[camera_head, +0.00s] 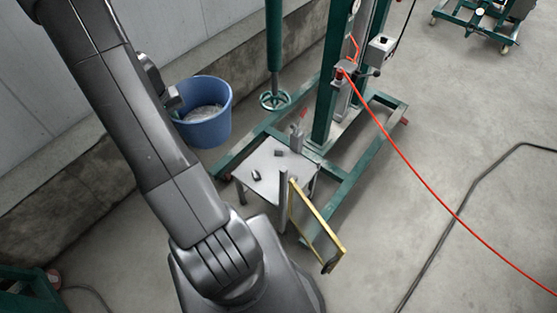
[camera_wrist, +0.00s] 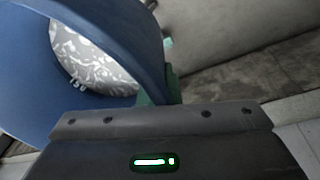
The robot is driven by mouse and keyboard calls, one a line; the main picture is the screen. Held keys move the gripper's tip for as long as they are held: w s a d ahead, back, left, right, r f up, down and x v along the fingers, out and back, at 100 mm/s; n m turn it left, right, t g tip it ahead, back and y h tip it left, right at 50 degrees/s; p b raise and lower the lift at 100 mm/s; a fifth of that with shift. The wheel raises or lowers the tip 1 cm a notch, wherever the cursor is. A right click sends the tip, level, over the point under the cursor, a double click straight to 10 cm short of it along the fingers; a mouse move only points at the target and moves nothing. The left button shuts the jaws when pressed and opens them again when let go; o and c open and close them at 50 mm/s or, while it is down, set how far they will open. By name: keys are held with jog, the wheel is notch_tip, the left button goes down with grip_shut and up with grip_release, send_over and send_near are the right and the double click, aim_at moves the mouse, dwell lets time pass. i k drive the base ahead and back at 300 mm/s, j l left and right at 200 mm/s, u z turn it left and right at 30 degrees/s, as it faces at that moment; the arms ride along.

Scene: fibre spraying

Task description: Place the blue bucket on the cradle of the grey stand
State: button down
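The blue bucket (camera_head: 207,130) hangs at upper left in the head view, upright or nearly so, with pale, whitish contents inside. My gripper (camera_head: 173,99) is at its left rim and appears shut on it; the fingertips are hidden. The wrist view shows the bucket (camera_wrist: 25,95) large and close, with its rim running down to the gripper body. The grey stand (camera_head: 262,163) is a low table right of and below the bucket. Small dark blocks (camera_head: 257,175) on its top look like the cradle. The bucket is apart from the stand.
A green mixer frame (camera_head: 326,100) stands behind the stand, its shaft and ring-shaped head (camera_head: 275,100) hanging right of the bucket. A yellow-edged gate (camera_head: 316,222) is at the stand's front right. A wall (camera_head: 60,155) runs behind the bucket. A red hose (camera_head: 430,190) crosses right.

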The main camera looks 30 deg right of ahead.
aim_at(276, 169)
jog(key=i+j+z, duration=0.2)
jog(key=i+z, duration=0.15)
jog(key=i+j+z, duration=0.75)
